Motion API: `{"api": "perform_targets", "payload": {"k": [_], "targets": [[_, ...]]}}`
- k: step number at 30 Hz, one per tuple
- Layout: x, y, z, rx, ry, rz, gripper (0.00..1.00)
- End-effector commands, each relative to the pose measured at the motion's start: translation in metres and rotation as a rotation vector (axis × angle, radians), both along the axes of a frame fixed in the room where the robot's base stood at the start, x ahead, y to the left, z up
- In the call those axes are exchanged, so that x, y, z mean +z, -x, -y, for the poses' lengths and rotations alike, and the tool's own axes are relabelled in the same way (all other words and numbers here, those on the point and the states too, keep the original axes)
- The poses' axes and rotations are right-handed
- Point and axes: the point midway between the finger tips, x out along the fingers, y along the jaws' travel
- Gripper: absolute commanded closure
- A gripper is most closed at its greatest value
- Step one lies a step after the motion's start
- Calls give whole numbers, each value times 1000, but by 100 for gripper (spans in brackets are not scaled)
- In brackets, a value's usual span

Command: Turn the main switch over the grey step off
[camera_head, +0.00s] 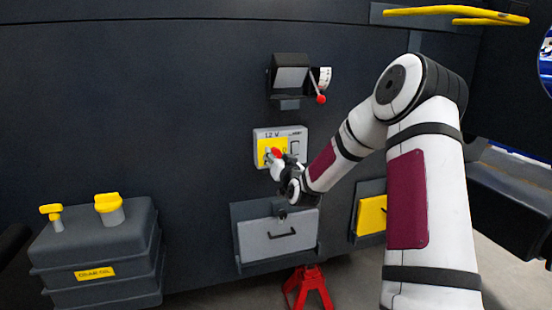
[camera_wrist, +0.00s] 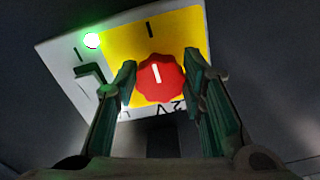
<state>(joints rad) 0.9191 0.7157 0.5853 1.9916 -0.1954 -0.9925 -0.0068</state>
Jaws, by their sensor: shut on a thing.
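The main switch is a red scalloped knob (camera_wrist: 162,80) on a yellow plate (camera_wrist: 120,32) of a pale panel marked 12 V (camera_head: 299,134). In the wrist view its white mark points up toward the "I" printed on the yellow. A green lamp (camera_wrist: 92,41) glows on the panel. My gripper (camera_wrist: 160,66) has one finger on each side of the knob and is shut on it. In the head view my gripper (camera_head: 277,162) covers part of the panel and the knob. The grey step (camera_head: 262,249), a box with a dark handle, is below the panel.
A dark housing with a red-tipped lever (camera_head: 320,98) is above the panel. A grey tank with yellow caps (camera_head: 95,255) stands at lower left. A yellow box (camera_head: 371,214) is right of the step, and a red stand (camera_head: 306,285) is below it.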

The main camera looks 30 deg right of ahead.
Motion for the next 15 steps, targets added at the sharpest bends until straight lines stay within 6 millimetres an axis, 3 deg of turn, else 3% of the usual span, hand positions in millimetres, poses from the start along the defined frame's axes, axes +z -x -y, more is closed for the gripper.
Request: {"api": "perform_targets", "payload": {"k": [8,15], "targets": [[0,-1,-1,1,43,-11,91],[-1,-1,0,0,183,-49,91]]}}
